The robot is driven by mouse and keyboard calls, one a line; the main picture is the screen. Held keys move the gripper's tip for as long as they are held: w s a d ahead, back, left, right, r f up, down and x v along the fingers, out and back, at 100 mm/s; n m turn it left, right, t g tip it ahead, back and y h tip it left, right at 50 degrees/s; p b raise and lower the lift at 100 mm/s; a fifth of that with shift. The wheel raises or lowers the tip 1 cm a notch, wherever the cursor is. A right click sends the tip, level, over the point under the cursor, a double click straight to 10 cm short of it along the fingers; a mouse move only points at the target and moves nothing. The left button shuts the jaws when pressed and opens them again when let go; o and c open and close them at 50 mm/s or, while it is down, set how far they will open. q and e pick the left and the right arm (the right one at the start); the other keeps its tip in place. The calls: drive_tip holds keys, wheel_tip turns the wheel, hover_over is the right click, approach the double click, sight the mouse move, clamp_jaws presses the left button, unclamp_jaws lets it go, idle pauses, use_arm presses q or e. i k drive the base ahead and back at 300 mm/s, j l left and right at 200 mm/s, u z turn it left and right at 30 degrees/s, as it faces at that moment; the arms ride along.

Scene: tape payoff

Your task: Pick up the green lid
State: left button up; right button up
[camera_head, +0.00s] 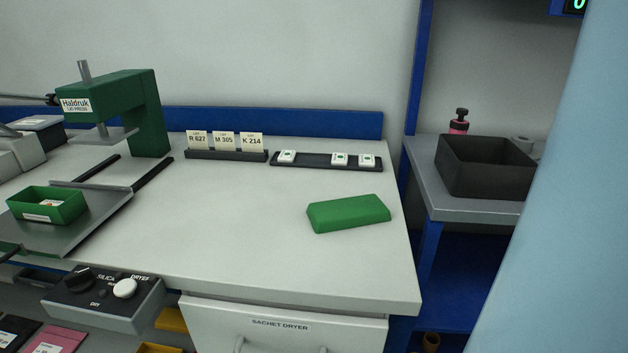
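The green lid (348,213) lies on the right part of the white worktop, near its right edge. It is a rounded rectangular block shape, with its long side running roughly left to right and its right end slightly farther back. Nothing touches it or covers it. A green open box (68,209) of similar colour sits on the grey metal plate at the left, with a small white and red item inside. Neither of my grippers shows in this view.
A green press (147,113) stands at the back left. A card holder (226,155) and a dark tray (327,166) with 3 white pieces stand along the back. A black bin (484,168) is on the right side table. The worktop around the lid is clear.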

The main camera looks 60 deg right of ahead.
sight(324, 217)
drive_tip(key=z, duration=0.4)
drive_tip(key=k+l+z, duration=0.1)
drive_tip(key=z, duration=0.35)
drive_tip(key=l+z, duration=0.2)
drive_tip(key=z, duration=0.2)
drive_tip(key=l+z, duration=0.15)
drive_tip(key=z, duration=0.25)
drive_tip(key=k, duration=0.05)
